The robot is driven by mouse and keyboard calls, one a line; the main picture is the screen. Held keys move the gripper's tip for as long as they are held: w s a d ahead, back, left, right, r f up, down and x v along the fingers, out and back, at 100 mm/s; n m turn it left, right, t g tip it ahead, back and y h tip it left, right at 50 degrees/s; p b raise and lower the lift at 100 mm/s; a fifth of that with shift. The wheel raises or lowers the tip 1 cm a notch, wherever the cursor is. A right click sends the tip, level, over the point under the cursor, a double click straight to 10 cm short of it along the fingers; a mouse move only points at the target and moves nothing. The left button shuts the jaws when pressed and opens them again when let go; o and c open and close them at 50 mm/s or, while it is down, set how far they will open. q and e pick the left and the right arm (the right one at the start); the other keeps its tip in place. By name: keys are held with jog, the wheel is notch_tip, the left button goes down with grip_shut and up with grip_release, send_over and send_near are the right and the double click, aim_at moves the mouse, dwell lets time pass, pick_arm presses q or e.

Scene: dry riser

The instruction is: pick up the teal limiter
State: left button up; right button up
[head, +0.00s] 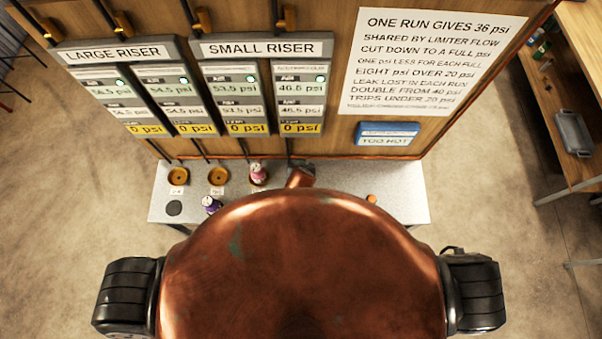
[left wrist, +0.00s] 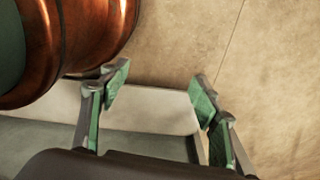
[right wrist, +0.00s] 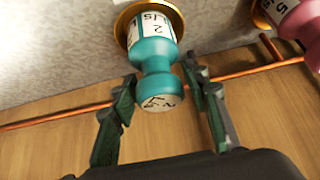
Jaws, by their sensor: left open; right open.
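The teal limiter (right wrist: 153,58) stands in a brass ring socket (right wrist: 124,24) in the right wrist view. It has a white label with black lettering and a pale lettered end. My right gripper (right wrist: 160,84) is open, with one finger on each side of the limiter's lettered end. Gaps show between the fingers and the limiter, so it is not gripped. I cannot make out the teal limiter in the head view, where a copper and grey part covers that spot. My left gripper (left wrist: 158,88) is open and empty in the left wrist view.
A pink limiter (head: 258,174) stands in a socket, and a purple one (head: 211,205) stands on the grey bench (head: 405,190). Two brass sockets (head: 178,176) (head: 218,176) look empty. The riser panel (head: 345,130) rises behind. A copper pipe (right wrist: 70,115) runs beside the teal limiter.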

jog(key=shift+x, duration=1.1)
jog(key=shift+w+f, duration=0.15)
jog(key=shift+f, duration=0.1)
pick_arm(q)
jog(key=shift+w+r, duration=0.3)
jog(key=shift+w, duration=0.55)
pick_arm(e)
jog(key=shift+c, duration=0.3)
jog(key=c, duration=0.5)
pick_arm(q)
jog(key=shift+s, duration=0.35)
pick_arm(e)
jog(key=shift+r, duration=0.1)
grip_shut()
